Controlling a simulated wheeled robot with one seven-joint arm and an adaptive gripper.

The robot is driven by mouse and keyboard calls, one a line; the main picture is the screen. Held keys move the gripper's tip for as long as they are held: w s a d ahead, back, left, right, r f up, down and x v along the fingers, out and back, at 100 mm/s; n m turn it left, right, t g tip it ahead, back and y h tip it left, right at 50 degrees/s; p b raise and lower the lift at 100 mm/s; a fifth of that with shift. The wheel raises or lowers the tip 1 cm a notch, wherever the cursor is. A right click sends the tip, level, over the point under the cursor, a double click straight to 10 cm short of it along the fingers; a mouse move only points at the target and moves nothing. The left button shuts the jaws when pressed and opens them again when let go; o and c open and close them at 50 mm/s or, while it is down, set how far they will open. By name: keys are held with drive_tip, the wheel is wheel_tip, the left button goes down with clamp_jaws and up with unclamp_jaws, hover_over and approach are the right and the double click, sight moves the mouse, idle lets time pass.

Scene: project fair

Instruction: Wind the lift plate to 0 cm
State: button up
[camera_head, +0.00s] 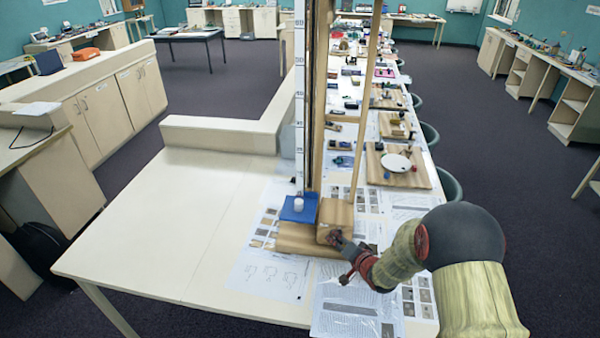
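The lift plate (290,214) is a blue block low on the tall wooden lift, near the bottom of its white number scale (299,120). A small white cylinder (298,203) stands on the plate. The exact scale reading at the plate is too small to tell. A wooden box (334,214) sits at the right foot of the lift, on a wooden base (297,245). My gripper (338,245) is at the lower front of this box, at or very near it. The crank cannot be made out; the gripper covers that spot. Whether the fingers are closed cannot be seen.
The white table (170,225) is bare to the left of the lift. Printed sheets (268,272) lie under and in front of it. Behind, a wooden board with a white disc (397,162) and several other exhibits line the table. Stools (449,186) stand along its right side.

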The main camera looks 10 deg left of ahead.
drive_tip(key=o, duration=0.3)
drive_tip(key=p+v, duration=0.3)
drive_tip(key=v, duration=0.5)
drive_tip(key=shift+p, duration=0.3)
idle(0.4)
idle(0.4)
